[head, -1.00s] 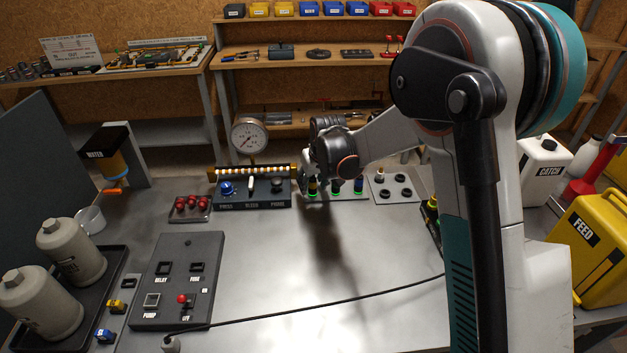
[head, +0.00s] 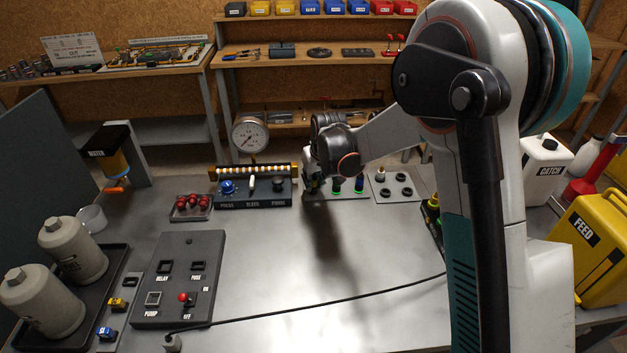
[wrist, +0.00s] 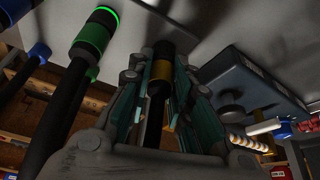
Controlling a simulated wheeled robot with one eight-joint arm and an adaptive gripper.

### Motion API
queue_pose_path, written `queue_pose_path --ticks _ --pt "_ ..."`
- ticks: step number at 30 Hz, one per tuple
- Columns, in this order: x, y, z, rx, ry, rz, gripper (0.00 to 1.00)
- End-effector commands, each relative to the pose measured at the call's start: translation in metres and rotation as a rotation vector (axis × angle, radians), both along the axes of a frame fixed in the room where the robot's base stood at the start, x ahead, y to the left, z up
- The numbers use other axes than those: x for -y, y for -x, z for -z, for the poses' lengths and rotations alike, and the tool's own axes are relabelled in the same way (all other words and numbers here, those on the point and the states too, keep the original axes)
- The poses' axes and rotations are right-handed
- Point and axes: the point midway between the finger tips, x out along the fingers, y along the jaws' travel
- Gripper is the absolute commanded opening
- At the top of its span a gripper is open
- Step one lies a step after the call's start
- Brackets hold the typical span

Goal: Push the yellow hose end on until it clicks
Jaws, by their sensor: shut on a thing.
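The yellow hose end (wrist: 160,72), black with a yellow band, stands between the fingers of my gripper (wrist: 163,95) in the wrist view. The fingers are shut on it. Its dark tip reaches the pale plate at the top of that view; I cannot tell whether it is fully seated, and no lit ring shows there. In the head view my gripper (head: 313,186) is low at the left end of the connector plate (head: 345,197) and hides the yellow end.
A green hose end (wrist: 90,38) with a glowing green ring stands beside the fingers, with a blue one (wrist: 38,52) beyond. The control box (head: 253,195) with a blue knob is close on the left. The plate with black rings (head: 410,180) is to the right.

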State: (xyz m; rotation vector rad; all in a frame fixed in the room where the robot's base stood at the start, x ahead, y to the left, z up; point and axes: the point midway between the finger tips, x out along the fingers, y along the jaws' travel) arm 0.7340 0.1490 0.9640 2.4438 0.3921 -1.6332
Motion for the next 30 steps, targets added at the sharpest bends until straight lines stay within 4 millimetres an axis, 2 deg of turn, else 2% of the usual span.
queue_pose_path --ticks 15,30 --pt "0.000 0.000 -0.015 0.000 0.000 0.000 0.00" --pt "0.000 0.000 -0.020 0.000 0.000 0.000 0.00"
